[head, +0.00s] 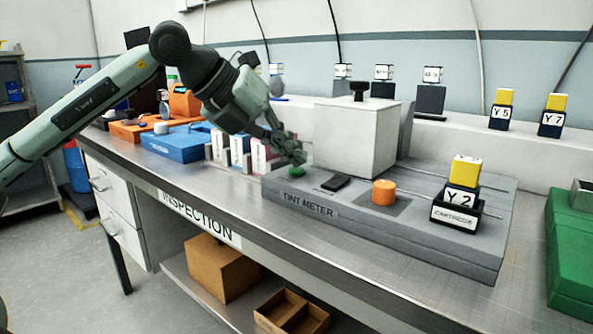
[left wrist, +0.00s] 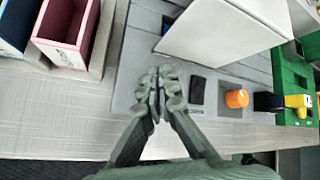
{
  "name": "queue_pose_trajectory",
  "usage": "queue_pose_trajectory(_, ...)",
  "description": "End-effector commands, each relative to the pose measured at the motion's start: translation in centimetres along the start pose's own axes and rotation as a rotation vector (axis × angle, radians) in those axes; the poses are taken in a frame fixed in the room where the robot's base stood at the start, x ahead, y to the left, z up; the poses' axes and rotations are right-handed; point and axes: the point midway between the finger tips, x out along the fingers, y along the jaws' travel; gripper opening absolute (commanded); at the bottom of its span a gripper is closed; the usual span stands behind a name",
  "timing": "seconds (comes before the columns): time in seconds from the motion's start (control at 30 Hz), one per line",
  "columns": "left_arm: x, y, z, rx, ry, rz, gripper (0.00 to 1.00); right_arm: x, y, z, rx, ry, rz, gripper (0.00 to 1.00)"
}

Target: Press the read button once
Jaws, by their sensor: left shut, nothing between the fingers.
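The grey tint meter (head: 308,211) sits on the bench, with its label on the front. A green button (head: 296,172) is at the left of its deck; its function label is not readable. My left gripper (head: 298,157) is shut and empty, fingers pointing down, with the tips right over the green button. I cannot tell whether they touch it. In the left wrist view the shut fingers (left wrist: 158,92) hide the button. A small black panel (head: 335,182) and an orange round knob (head: 384,191) lie to its right. My right gripper is not in view.
A pale box-shaped cover (head: 356,138) stands behind the button. The Y 2 cartridge (head: 462,190) sits on the meter's right end. Coloured bins (head: 238,151) stand left of the meter. A green device (head: 568,255) is at the far right.

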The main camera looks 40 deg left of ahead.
Motion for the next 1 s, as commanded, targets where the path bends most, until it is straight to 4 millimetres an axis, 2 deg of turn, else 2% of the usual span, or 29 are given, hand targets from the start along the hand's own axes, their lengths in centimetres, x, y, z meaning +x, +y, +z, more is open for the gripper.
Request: queue_pose_trajectory(1.0,0.56,0.41,-0.43,0.0,0.001,0.001,0.0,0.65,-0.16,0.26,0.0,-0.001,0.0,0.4)
